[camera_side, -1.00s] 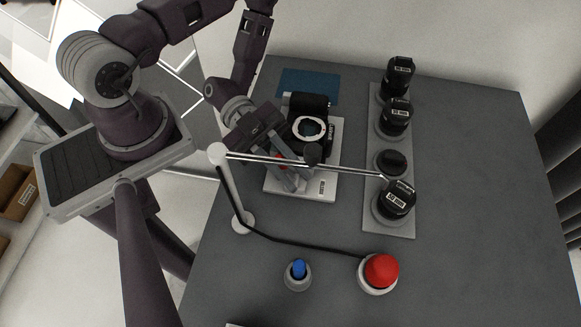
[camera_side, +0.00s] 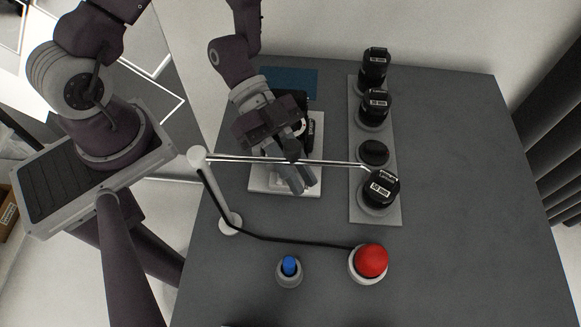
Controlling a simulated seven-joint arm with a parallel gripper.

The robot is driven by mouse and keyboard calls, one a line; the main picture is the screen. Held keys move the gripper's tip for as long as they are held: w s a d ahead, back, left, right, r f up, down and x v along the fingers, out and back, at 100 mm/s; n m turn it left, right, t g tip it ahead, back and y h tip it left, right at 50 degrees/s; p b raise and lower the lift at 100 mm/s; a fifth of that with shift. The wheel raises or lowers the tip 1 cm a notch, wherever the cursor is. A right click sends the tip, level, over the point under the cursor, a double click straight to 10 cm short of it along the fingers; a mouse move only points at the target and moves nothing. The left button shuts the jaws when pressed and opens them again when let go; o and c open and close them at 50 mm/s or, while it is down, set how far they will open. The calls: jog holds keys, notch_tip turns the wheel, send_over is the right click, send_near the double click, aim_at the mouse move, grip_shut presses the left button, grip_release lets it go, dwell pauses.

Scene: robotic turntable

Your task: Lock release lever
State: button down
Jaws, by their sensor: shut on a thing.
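My gripper (camera_side: 297,185) points down over the right half of a white base plate (camera_side: 262,186). Its fingers are shut close together, low over the plate, in front of the dark camera body (camera_side: 310,128). The gripper and wrist cover most of the camera body and its lens mount. The release lever is hidden at the fingers, so its position cannot be read. The fingers appear to be shut on it.
A lamp (camera_side: 197,157) on a post has a thin rod crossing in front of my gripper. Several lenses (camera_side: 378,190) stand on a grey strip (camera_side: 390,214) at right. A red button (camera_side: 371,260) and a blue button (camera_side: 289,266) are in front. A blue mat (camera_side: 297,80) lies behind.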

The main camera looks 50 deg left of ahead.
jog(key=shift+w+d+f+n+g+y, duration=0.4)
jog(key=shift+g+y, duration=0.1)
jog(key=shift+y, duration=0.3)
jog(key=shift+a, duration=0.1)
jog(key=c, duration=1.3)
grip_release()
jog(key=shift+c, duration=0.2)
jog(key=v, duration=0.7)
